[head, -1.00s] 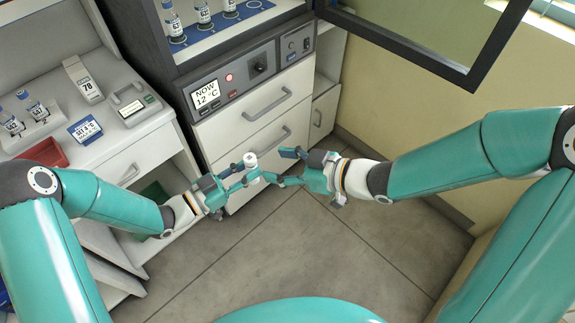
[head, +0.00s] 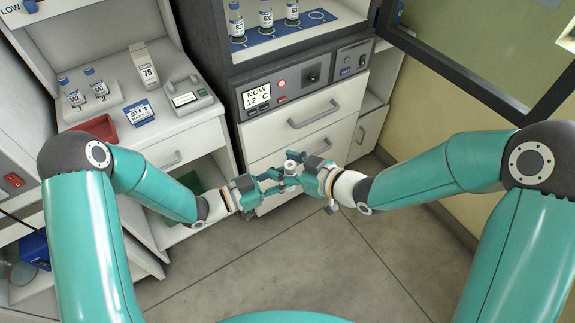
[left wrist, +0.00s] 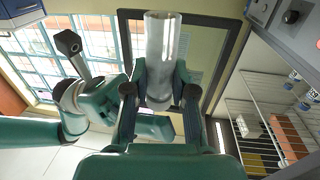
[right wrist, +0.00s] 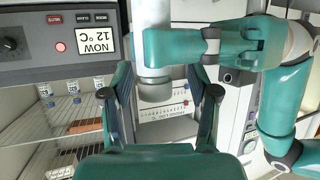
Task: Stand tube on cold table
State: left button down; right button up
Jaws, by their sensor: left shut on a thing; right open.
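A clear tube with a grey-white cap (head: 292,155) is held by my left gripper (head: 272,180), in front of the incubator's drawers. In the left wrist view the tube (left wrist: 162,45) sits between the left fingers. My right gripper (head: 300,174) is open right beside it. In the right wrist view the tube's capped end (right wrist: 156,88) lies between the spread right fingers, with the left fingers across the tube above. I cannot tell whether the right fingers touch it.
The incubator panel (head: 257,97) reads NOW 12 °C. Above it several tubes stand on a blue strip (head: 245,46). Its glass door (head: 470,85) hangs open at right. A red tray (head: 98,128) and a device (head: 188,95) sit on the bench. Floor in front is clear.

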grip_shut()
pick_arm(q)
jog(key=c, duration=0.9)
grip_release()
